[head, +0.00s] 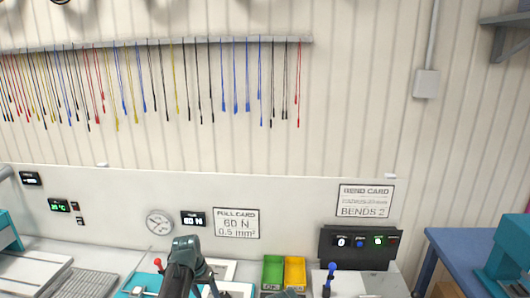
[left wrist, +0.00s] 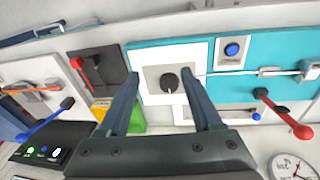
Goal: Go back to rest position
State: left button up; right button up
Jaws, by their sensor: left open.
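My left gripper (left wrist: 163,80) is open and empty in the left wrist view, its two dark fingers spread apart. Behind the gap between them is a black round knob (left wrist: 170,82) on a white plate; I cannot tell how far the fingertips are from it. In the head view my left arm (head: 182,268) reaches up from the bottom edge over the bench, and its lower part is cut off by the frame. My right gripper is not clearly visible in either view.
A green bin (head: 272,272) and a yellow bin (head: 294,272) stand on the bench. A blue-knobbed lever (head: 330,278) is right of them, before a black button panel (head: 358,247). A red-handled lever (left wrist: 284,114) is beside the gripper. Cables hang from a wall rail (head: 150,43).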

pick_arm(q)
jog(key=s+d+f+y+b, duration=0.1)
jog(key=s+d+f+b, duration=0.1)
jog(key=s, duration=0.5)
jog(key=s+d+f+m+y+b, duration=0.1)
jog(key=s+d+f+b, duration=0.1)
jog(key=s+d+f, duration=0.2)
jog(key=s+d+f+m+g+y+b, duration=0.1)
jog(key=s+d+f+b, duration=0.1)
jog(key=s+d, duration=0.5)
jog(key=s+b, duration=0.1)
jog(key=s, duration=0.2)
jog(key=shift+f, duration=0.4)
pick_arm(e)
notch_tip(320, 180, down, 9)
jog(key=shift+r, duration=0.2)
